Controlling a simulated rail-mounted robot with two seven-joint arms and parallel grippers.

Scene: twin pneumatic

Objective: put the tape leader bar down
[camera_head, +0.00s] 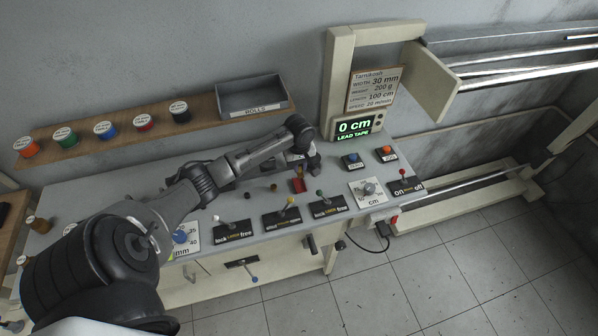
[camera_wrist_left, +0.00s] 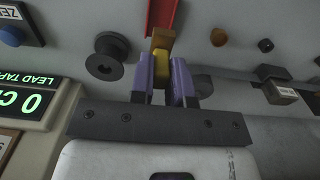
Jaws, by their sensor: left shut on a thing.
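My left gripper (camera_head: 302,168) hangs over the right half of the grey machine table (camera_head: 235,197). In the left wrist view its purple fingers (camera_wrist_left: 163,80) are shut on a small yellow-brown block, which I take for the tape leader bar (camera_wrist_left: 161,42). A red strip (camera_wrist_left: 162,14) runs on from the bar's far end. In the head view a red piece (camera_head: 298,186) shows just below the fingers, and the bar is mostly hidden there. I cannot tell whether the bar touches the table. My right gripper is not in view.
A display reading 0 cm (camera_head: 354,127) stands behind to the right. Several lever switches line the front edge. A shelf with tape rolls (camera_head: 104,130) and a grey tray (camera_head: 251,97) is behind.

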